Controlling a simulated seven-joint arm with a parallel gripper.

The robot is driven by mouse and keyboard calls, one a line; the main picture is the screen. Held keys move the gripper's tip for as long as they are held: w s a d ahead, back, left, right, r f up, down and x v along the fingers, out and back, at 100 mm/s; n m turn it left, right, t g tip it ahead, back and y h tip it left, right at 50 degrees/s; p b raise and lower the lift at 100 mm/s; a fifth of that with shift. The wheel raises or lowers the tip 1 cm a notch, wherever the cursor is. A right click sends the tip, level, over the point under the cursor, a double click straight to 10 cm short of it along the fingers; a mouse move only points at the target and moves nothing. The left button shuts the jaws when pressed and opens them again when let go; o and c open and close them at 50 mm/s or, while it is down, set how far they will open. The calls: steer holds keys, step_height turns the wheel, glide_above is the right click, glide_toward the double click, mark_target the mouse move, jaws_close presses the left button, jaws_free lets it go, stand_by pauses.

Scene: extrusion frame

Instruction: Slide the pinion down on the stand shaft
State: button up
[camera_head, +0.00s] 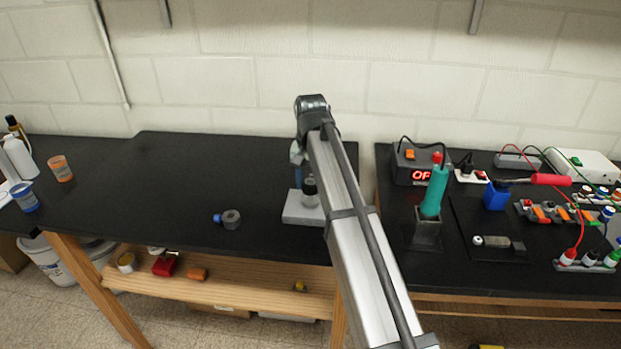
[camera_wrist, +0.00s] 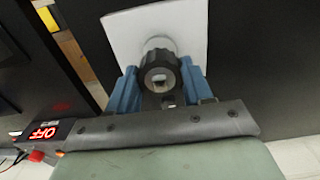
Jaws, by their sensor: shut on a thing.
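The pinion (camera_wrist: 152,59) is a black toothed ring between the blue fingers of my gripper (camera_wrist: 160,79) in the wrist view. The fingers are shut on it from both sides. A round metallic shaft end shows in its bore. The stand has a pale square base plate (camera_wrist: 118,33) and a whitish round collar (camera_wrist: 157,43) behind the pinion. In the head view the stand base (camera_head: 303,218) is on the black table, partly hidden by my arm. The gap between pinion and collar cannot be judged.
A dark grey ring-like part with a blue end (camera_head: 230,219) lies left of the stand. The right table (camera_head: 400,270) holds a box with a red display (camera_head: 412,177), a teal-handled tool (camera_head: 435,190) and several cabled parts.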

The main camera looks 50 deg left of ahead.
mark_target(311, 200)
steer(key=shift+f, duration=1.65)
steer(key=o, duration=1.1)
step_height(311, 200, up, 14)
steer(key=shift+f, duration=0.1)
